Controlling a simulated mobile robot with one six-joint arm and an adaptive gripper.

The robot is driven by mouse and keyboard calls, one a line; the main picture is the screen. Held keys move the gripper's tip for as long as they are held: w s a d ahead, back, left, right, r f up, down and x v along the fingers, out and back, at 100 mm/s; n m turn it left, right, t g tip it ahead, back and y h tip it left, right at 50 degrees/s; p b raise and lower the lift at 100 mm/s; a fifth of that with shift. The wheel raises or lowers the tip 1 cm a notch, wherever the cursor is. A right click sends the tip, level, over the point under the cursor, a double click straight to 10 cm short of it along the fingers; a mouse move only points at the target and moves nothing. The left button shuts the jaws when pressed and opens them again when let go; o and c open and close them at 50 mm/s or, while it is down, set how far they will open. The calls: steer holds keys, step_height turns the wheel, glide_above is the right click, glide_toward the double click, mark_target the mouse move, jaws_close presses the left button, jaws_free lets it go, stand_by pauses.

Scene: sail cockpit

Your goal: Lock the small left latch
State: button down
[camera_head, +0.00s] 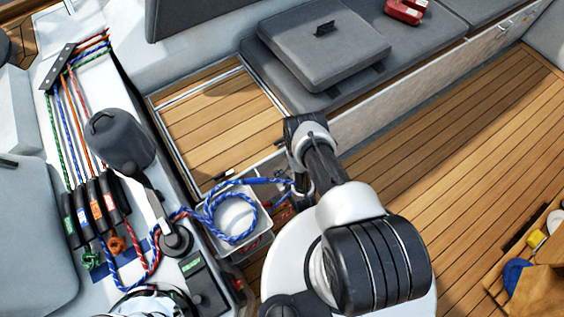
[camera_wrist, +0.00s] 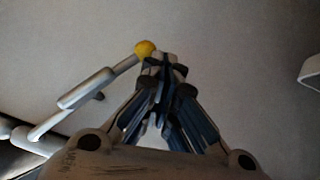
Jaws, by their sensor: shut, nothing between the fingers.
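In the wrist view my gripper (camera_wrist: 163,62) is shut and empty, its fingers brought together in front of a plain grey surface. A pale grey rod (camera_wrist: 87,89) with a yellow rounded tip (camera_wrist: 145,48) runs up from the lower left. The yellow tip shows just left of my fingertips; I cannot tell whether they touch. I cannot tell whether this rod is the small left latch. In the head view my arm reaches down beside the bench, and my fingers are hidden or too unclear to make out.
A grey bin (camera_head: 262,243) with coiled blue rope stands left of my arm. A black winch (camera_head: 120,140), rope clutches and coloured lines fill the left side. A grey cushion (camera_head: 325,45) lies on the bench behind.

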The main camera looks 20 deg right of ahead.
steer(key=shift+w+d+f+n+t+h+b, duration=0.1)
steer(key=shift+d+f+n+t+h+b, duration=0.05)
steer(key=shift+d+f+h+b, duration=0.25)
steer(key=shift+d+f+n+t+h+b, duration=0.2)
steer(key=shift+f+b, duration=0.1)
steer(key=shift+f, duration=0.3)
steer(key=shift+w+d+f+n+h+b, duration=0.1)
steer(key=shift+d+f+n+h+b, duration=0.2)
steer(key=shift+h, duration=0.2)
